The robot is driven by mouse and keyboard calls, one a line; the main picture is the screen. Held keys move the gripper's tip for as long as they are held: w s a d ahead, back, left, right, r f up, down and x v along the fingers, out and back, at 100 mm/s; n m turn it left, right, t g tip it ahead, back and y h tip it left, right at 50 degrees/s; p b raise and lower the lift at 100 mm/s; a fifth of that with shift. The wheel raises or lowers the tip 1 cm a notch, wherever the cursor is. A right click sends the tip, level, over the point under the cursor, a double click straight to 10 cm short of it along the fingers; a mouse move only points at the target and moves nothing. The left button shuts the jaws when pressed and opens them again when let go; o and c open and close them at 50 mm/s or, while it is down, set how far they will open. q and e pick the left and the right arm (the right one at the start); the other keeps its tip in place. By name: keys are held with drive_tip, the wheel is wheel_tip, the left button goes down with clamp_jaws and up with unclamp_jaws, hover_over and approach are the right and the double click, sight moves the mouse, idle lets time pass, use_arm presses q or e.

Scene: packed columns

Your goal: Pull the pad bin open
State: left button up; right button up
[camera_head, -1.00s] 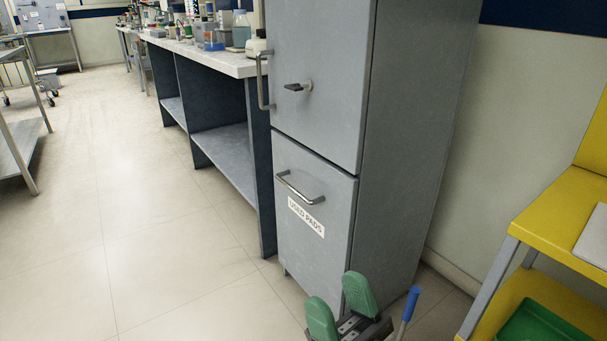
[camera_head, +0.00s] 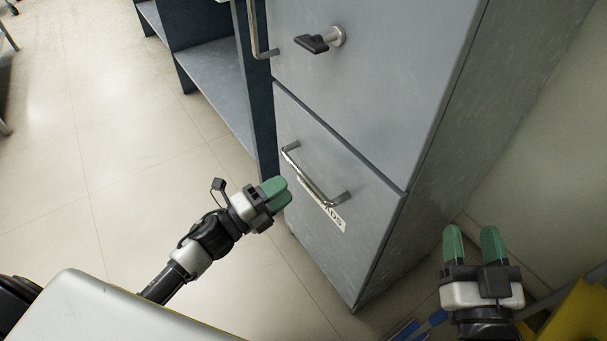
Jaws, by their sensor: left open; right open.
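The pad bin (camera_head: 362,213) is the lower grey front of the tall cabinet, closed flush below the upper door. Its metal bar handle (camera_head: 312,179) slants across the front, partly covering the white label (camera_head: 331,217). My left gripper (camera_head: 275,191) is open and empty, just left of the handle in the picture; whether it touches cannot be told, but the handle is not between its fingers. My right gripper (camera_head: 473,243) is open and empty to the right of the cabinet, its green fingers pointing up in the picture.
A bench with a lower shelf (camera_head: 215,75) stands left of the cabinet. A yellow cart (camera_head: 580,315) is at lower right.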

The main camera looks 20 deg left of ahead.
sight(303, 174)
use_arm(q)
drive_tip(key=shift+x, duration=3)
use_arm(e)
drive_tip(key=shift+s+r+t+y, duration=0.15)
drive_tip(key=shift+s+r+t, duration=0.05)
drive_tip(key=shift+r+t, duration=0.2)
drive_tip(key=shift+s+r+t+y, duration=0.15)
drive_tip(key=shift+r+t, duration=0.15)
drive_tip(key=shift+r, duration=0.2)
use_arm(q)
drive_tip(key=shift+s+d+r, duration=0.1)
drive_tip(key=shift+c, duration=0.3)
clamp_jaws()
